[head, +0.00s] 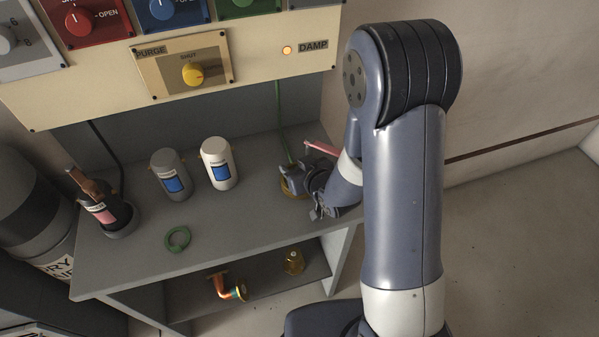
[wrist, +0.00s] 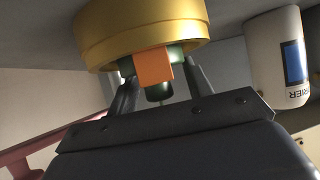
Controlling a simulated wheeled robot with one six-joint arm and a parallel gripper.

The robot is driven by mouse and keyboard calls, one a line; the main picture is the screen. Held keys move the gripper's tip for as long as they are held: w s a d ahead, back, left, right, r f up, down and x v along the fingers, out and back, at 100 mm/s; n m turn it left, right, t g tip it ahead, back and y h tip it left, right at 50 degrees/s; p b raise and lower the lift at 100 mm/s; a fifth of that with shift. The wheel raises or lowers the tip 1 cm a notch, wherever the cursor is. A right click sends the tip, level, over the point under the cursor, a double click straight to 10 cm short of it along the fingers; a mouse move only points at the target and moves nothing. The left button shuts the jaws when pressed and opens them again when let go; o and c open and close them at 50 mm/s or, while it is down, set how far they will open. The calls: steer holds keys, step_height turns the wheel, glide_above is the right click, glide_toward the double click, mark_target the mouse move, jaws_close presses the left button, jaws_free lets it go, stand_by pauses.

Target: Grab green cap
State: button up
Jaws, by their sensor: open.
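In the wrist view, a dark green piece (wrist: 158,91) with an orange block (wrist: 154,68) on its side sits against a wide gold round body (wrist: 140,32). My gripper (wrist: 162,85) is open, with one finger on each side of the green piece. Whether the fingers touch it I cannot tell. In the head view, my gripper (head: 296,182) is at the right end of the grey shelf top (head: 225,225), over the gold body (head: 291,192), which it mostly hides. A separate flat green ring (head: 177,247) lies near the shelf's front edge.
A white canister (head: 218,172) and a grey canister (head: 168,184) stand left of my gripper. A dark canister (head: 113,215) stands at the far left. A copper elbow (head: 221,287) and a brass fitting (head: 293,262) lie on the lower shelf. A control panel (head: 105,85) overhangs behind.

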jaws_close()
stand_by(0.5)
